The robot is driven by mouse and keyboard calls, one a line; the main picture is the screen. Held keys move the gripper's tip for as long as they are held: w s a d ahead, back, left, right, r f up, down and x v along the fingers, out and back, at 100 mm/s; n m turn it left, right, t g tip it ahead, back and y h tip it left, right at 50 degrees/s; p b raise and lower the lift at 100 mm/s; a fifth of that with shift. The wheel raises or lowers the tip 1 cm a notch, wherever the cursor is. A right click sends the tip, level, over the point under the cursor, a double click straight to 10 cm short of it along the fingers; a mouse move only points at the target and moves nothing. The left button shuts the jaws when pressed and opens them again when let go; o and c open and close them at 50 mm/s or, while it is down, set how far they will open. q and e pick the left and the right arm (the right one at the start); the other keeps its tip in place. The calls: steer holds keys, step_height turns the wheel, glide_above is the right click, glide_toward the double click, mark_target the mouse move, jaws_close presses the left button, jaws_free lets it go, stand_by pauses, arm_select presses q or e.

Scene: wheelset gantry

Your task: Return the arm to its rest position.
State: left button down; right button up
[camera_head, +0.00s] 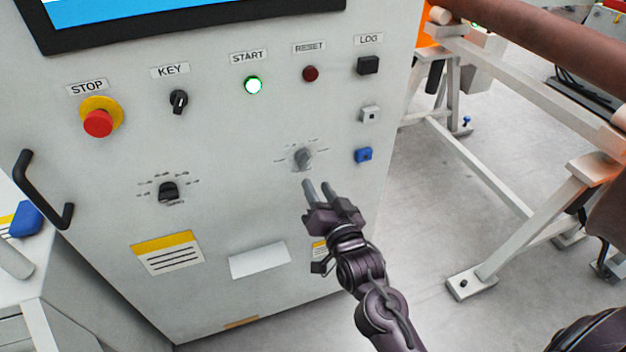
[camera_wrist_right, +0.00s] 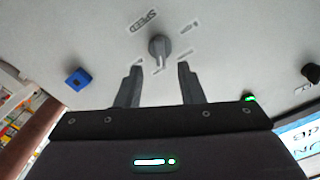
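My right gripper (camera_head: 319,188) reaches up from the lower right toward the front of the grey control panel (camera_head: 225,130). Its two fingers are apart and hold nothing. A grey rotary knob (camera_head: 303,158) with a ring of marks sits just beyond the fingertips. In the right wrist view the same knob (camera_wrist_right: 158,47) is ahead of and between the open fingers (camera_wrist_right: 160,75), with a visible gap to them. A label there reads SPEED. My left gripper is not in view.
The panel carries a red STOP button (camera_head: 98,121), KEY switch (camera_head: 179,101), lit green START button (camera_head: 253,85), RESET button (camera_head: 310,74), black LOG button (camera_head: 368,65) and blue button (camera_head: 363,155). A black handle (camera_head: 43,190) juts out left. A white frame (camera_head: 490,170) stands right; floor between is clear.

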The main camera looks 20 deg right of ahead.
steer(key=shift+s, duration=0.45)
steer(key=s+a+f+n+g, duration=0.1)
steer(key=s+f+g, duration=0.2)
steer(key=f, duration=0.9)
steer(key=s+f+n+g, duration=0.2)
steer(key=s+f, duration=0.1)
steer(key=f, duration=0.9)
steer(key=s+a+f+n+g, duration=0.1)
steer(key=s+f+g, duration=0.25)
steer(key=f, duration=0.85)
steer(key=s+d+f+n+g, duration=0.1)
steer(key=s+d+f+g, duration=0.1)
steer(key=s+f, duration=0.5)
steer(key=s+d+f+n+g, duration=0.1)
steer(key=s+d+f+g, duration=0.2)
steer(key=s+f, duration=0.4)
steer(key=s+d+f+n+g, duration=0.2)
steer(key=s+f, duration=0.5)
steer(key=s, duration=1)
steer(key=shift+s+d+f+g+h, duration=0.3)
steer(key=shift+s+d+g, duration=0.1)
steer(key=shift+g, duration=0.35)
